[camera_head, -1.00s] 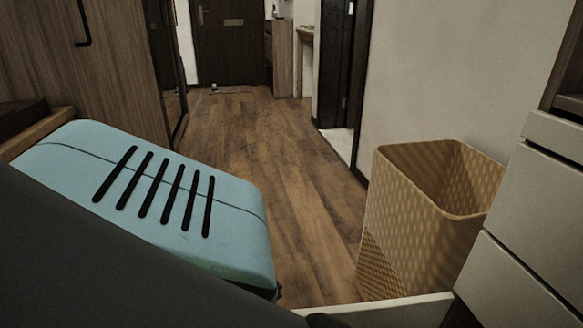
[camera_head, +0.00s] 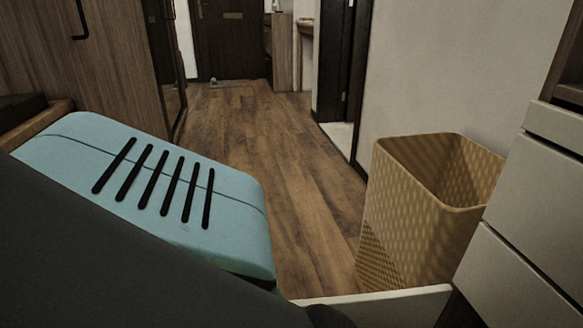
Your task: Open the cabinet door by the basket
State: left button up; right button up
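The basket (camera_head: 408,222) is tan and woven, open at the top, and stands on the floor right of centre. A pale panel edge (camera_head: 385,307) crosses the bottom of the view in front of the basket. It looks like a cabinet door standing out from the pale cabinet (camera_head: 525,220) at right, with a dark gap beside it. Most of the panel is below the frame. Neither of my grippers can be made out. A dark rounded part overlaps the panel's left end, and I cannot tell whether it touches it.
A light-blue slotted body (camera_head: 150,185) fills the left foreground. A brown wooden cabinet (camera_head: 85,70) with a black handle stands behind it. The wooden floor (camera_head: 265,140) is clear toward the dark far door (camera_head: 232,40). A pale wall (camera_head: 435,75) rises behind the basket.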

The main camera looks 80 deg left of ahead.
pick_arm(q)
jog(key=shift+v, duration=1.85)
